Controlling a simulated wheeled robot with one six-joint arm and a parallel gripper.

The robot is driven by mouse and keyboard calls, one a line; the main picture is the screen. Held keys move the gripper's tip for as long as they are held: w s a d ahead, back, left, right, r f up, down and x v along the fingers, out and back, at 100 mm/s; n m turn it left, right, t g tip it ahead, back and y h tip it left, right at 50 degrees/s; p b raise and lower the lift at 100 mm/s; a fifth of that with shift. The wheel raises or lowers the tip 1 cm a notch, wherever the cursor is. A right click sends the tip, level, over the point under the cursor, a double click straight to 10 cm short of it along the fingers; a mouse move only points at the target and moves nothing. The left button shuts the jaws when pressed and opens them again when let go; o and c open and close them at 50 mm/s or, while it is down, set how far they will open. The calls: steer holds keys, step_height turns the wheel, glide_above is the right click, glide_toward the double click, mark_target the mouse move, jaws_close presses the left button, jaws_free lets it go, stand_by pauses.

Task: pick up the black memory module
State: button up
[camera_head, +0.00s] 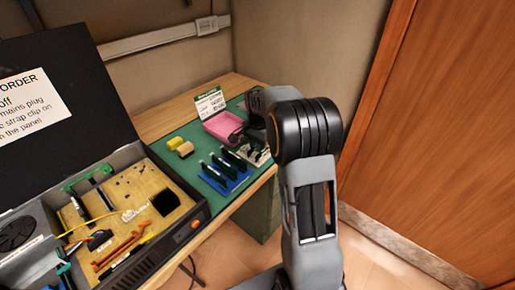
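Several dark, thin modules (222,166) stand upright in a blue rack (237,187) on the green mat, in the head view. They look dark green to black, and I cannot tell which one is the black memory module. My gripper (256,143) is over the mat, to the right of the rack and beside the pink tray. My own arm and wrist cover part of it. Its fingers are dark and too small to tell whether they are open or shut, or hold anything.
A pink tray (222,127) and a small sign card (211,102) stand behind the rack. Two yellow blocks (180,146) lie left of it. An open computer case (180,236) with a raised black lid (75,110) fills the left. The mat (183,131) has bare patches.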

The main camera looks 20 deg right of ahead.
steer(key=shift+c, duration=0.2)
jaws_close()
